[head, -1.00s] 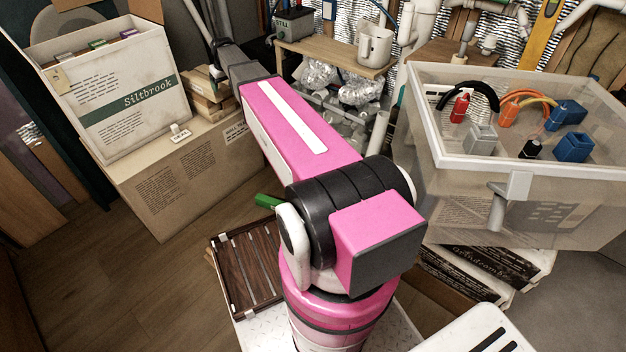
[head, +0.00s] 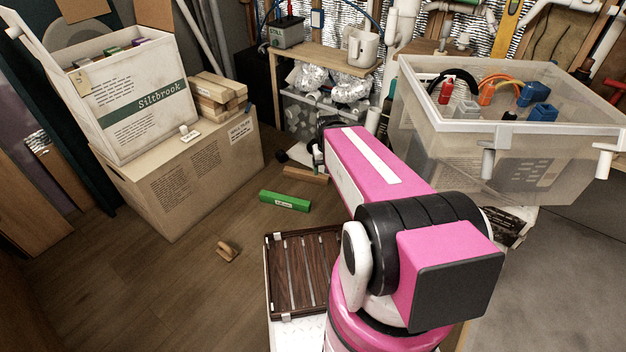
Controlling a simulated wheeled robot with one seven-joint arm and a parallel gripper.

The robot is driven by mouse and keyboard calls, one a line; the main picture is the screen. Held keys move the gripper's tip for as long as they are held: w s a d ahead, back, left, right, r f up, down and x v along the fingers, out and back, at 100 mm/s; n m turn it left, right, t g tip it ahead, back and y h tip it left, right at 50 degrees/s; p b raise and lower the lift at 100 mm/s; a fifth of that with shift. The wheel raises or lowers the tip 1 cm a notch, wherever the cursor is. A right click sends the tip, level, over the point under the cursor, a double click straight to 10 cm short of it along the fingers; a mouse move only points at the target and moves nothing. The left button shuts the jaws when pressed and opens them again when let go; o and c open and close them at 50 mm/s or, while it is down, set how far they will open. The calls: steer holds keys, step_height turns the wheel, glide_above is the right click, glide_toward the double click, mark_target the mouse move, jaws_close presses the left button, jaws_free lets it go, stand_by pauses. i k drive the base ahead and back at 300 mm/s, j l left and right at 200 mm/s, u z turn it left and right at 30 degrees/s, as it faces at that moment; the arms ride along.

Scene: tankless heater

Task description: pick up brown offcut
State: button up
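A brown wooden piece (head: 305,175), which looks like an offcut, lies on the floor behind the green box, left of my arm. A smaller brown wooden piece (head: 228,251) lies on the floor nearer to me; its exact shape is hard to tell. Several pale brown wood pieces (head: 218,95) are stacked on the large cardboard box. I cannot tell for certain which one is the brown offcut.
A green box (head: 285,201) lies on the floor. The cardboard box (head: 185,180) carries the Siltbrook box (head: 130,100) at left. A wooden shelf (head: 325,58) stands behind. A clear bin (head: 500,150) with several fittings is at right. The left floor is mostly clear.

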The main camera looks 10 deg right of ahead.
mark_target(291, 173)
steer(key=i+j+z, duration=0.25)
steer(key=i+j, duration=0.15)
steer(key=j, duration=0.2)
steer(key=i+j+z, duration=0.1)
steer(key=i+j, duration=0.1)
steer(key=j, duration=0.1)
